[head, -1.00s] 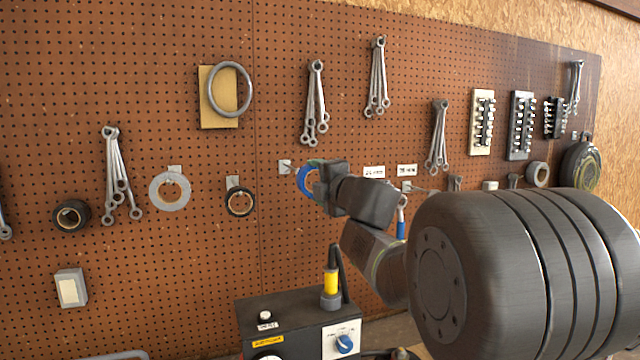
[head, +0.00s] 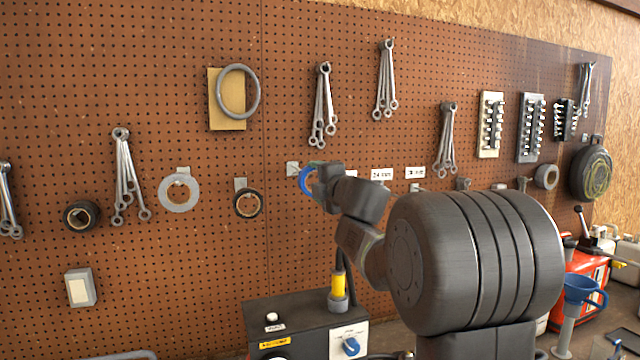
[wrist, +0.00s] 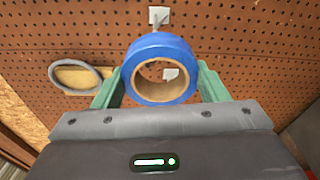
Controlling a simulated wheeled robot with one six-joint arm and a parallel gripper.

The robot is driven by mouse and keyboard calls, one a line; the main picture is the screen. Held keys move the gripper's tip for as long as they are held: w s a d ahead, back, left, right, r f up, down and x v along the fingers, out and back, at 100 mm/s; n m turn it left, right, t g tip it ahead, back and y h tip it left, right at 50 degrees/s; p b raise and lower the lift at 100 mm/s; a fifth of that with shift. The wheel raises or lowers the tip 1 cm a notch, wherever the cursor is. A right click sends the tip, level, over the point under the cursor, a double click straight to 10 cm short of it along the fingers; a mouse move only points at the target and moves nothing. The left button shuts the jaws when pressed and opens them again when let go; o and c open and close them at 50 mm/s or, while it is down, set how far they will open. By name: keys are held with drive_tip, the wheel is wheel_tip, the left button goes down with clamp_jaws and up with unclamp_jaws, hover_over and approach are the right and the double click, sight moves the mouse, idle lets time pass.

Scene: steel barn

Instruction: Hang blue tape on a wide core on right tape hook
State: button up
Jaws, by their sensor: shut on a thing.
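A blue tape roll (head: 306,182) on a wide brown core shows at the left end of my gripper (head: 318,180) in the head view. In the wrist view the blue tape (wrist: 160,48) sits between the two green fingers, which are shut on it, and its core opening faces the camera. A pale hook plate (head: 293,169) is on the pegboard just left of the tape. In the wrist view one plate (wrist: 158,16) shows beyond the roll's top edge and another (wrist: 171,74) through the core. I cannot tell whether the tape touches a hook.
A grey tape roll (head: 179,207) and a black roll (head: 248,212) hang to the left. Wrenches (head: 322,105) and a grey ring (head: 258,92) hang above. White labels (head: 382,174) are to the right. A dark machine (head: 285,318) stands below.

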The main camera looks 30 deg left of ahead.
drive_tip(key=shift+x, duration=1.6)
drive_tip(key=shift+w+a+f, duration=0.35)
drive_tip(key=shift+w+f, duration=0.15)
drive_tip(key=shift+f, duration=0.05)
drive_tip(key=o, duration=1.1)
drive_tip(key=shift+o, duration=0.2)
drive_tip(key=b+v, duration=0.2)
drive_tip(key=v, duration=1.2)
drive_tip(key=shift+b, duration=0.35)
drive_tip(key=shift+w+f, duration=0.1)
